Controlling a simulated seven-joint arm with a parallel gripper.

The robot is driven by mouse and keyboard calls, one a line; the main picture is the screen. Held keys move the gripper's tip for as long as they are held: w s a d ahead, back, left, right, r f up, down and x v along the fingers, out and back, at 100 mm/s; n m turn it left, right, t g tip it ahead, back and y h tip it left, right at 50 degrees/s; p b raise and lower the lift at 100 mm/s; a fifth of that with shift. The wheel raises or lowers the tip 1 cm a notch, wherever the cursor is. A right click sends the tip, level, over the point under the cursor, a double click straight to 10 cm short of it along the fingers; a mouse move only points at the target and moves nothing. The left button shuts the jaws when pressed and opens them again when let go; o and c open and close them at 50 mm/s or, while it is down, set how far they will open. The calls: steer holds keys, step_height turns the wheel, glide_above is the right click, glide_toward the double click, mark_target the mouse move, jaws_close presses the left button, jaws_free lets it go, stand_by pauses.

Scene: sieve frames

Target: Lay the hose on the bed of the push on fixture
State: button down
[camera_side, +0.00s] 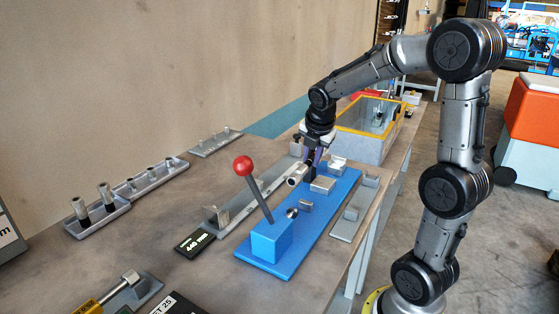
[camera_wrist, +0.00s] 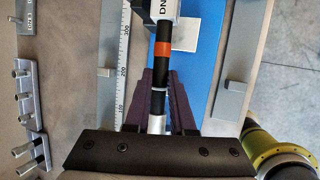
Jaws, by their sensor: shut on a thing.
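The push on fixture is a blue plate (camera_side: 285,262) with a blue block, a red-knobbed lever (camera_side: 257,190) and several metal blocks; its blue surface also shows in the wrist view (camera_wrist: 205,50). My gripper (camera_side: 312,160) is over the fixture's left edge, toward its far half. It is shut on the hose, which is black with an orange band in the wrist view (camera_wrist: 162,80). A silver end (camera_side: 296,176) sticks out toward the lever. The hose runs lengthwise along the plate. I cannot tell whether it touches the bed; the fingers hide part of it.
A grey measuring rail (camera_side: 222,217) with a "440 mm" sign (camera_side: 194,243) lies left of the fixture; a narrow grey rail (camera_side: 347,222) lies right. A yellow-rimmed bin (camera_side: 362,148) stands behind. Peg racks (camera_side: 97,216) stand at the left, with bare table between.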

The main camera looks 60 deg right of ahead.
steer(key=shift+s+d+r+m, duration=0.3)
steer(key=shift+s+d+r, duration=0.2)
steer(key=shift+d, duration=0.25)
glide_above(314, 201)
steer(key=shift+f, duration=4.45)
steer(key=shift+f, duration=0.5)
steer(key=c, duration=0.7)
jaws_free()
steer(key=shift+f, duration=0.15)
steer(key=v, duration=1.4)
steer(key=shift+w, duration=0.2)
